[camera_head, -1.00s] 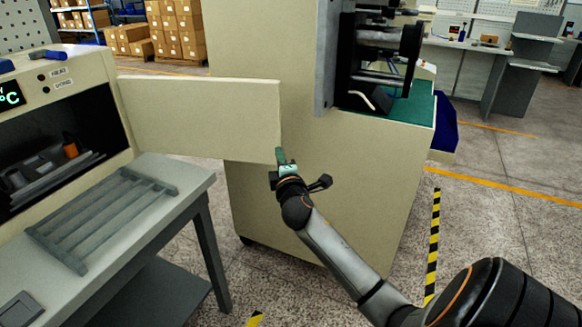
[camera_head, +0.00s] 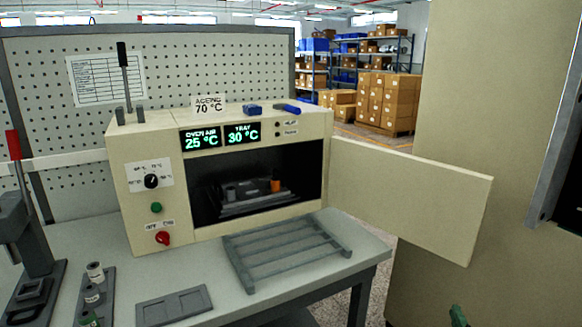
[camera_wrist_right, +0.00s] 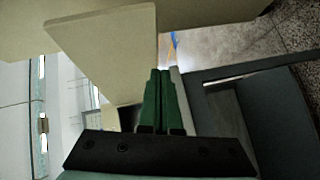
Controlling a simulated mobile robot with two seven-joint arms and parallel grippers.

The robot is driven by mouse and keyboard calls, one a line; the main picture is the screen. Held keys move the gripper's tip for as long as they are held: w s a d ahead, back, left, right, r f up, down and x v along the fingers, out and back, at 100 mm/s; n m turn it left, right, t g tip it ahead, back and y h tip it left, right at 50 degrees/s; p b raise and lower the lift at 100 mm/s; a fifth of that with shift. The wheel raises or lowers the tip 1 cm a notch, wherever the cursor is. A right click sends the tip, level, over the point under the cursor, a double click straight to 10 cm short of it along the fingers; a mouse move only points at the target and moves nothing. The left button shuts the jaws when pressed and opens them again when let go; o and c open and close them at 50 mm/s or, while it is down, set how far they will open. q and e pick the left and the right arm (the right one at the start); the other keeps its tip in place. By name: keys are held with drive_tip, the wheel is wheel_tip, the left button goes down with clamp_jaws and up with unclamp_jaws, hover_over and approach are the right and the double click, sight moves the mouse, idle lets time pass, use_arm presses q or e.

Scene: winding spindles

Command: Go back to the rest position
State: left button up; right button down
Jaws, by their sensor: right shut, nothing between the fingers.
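My right gripper (camera_head: 458,315) shows only as a green fingertip at the bottom edge of the head view, below the open oven door (camera_head: 410,195). In the right wrist view its two green fingers (camera_wrist_right: 160,100) are pressed together with nothing between them. The cream door panel (camera_wrist_right: 105,45) also shows beyond the fingers there. The ageing oven (camera_head: 120,190) stands on the bench with its door swung out to the right. A dark tray with an orange piece (camera_head: 275,186) sits inside. My left gripper is out of view.
A slatted rack (camera_head: 285,250) lies on the bench (camera_head: 370,250) before the oven. A flat grey plate (camera_head: 174,306), small cylinders (camera_head: 92,293) and a red-handled press (camera_head: 25,235) are at the left. A tall cream cabinet (camera_head: 440,110) stands at the right.

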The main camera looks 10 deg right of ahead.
drive_tip(key=s+a+f+m+g+y, duration=0.5)
drive_tip(key=s+a+f+m+y, duration=0.3)
drive_tip(key=s+a+f, duration=1.2)
drive_tip(key=a+f+y, duration=0.1)
drive_tip(key=a+f, duration=0.1)
drive_tip(key=a, duration=0.2)
drive_tip(key=shift+s+a+f+m, duration=0.3)
drive_tip(key=shift+s+a+f, duration=0.05)
drive_tip(key=shift+s+a, duration=0.05)
